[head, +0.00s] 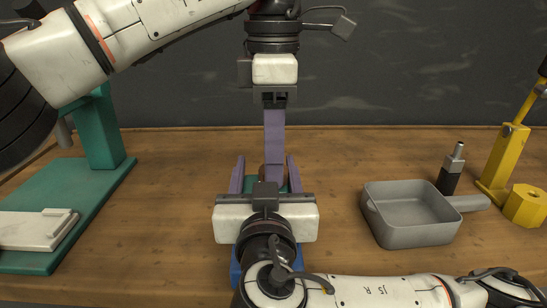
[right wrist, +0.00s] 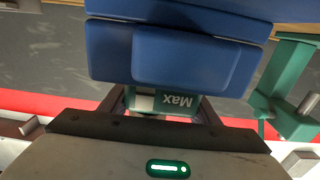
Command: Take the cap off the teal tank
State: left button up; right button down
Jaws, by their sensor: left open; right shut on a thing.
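The teal tank (right wrist: 183,116) shows in the right wrist view as a teal surface with an upside-down "Max" label, between the fingers of my right gripper (right wrist: 158,106). In the head view a sliver of teal (head: 282,183) shows between the purple fingers of my right gripper (head: 266,176), which is shut on the tank. My left gripper (head: 274,160) hangs from above, open. Its fingers point down just over the tank and line up one behind the other. A small brown shape (head: 263,172) shows beside its fingertips. I cannot tell whether this is the cap.
A blue block (right wrist: 200,55) fills the top of the right wrist view; its edge (head: 235,270) shows below my right wrist. A teal stand (head: 100,160) is on the left. A grey pan (head: 415,235), a black-and-silver post (head: 450,178) and a yellow tool (head: 497,165) are on the right.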

pick_arm(q)
jog(key=shift+f, duration=0.6)
pick_arm(e)
jog(key=shift+f, duration=0.1)
pick_arm(q)
jog(key=c, duration=1.1)
jog(key=n, duration=0.3)
jog(key=o, duration=1.2)
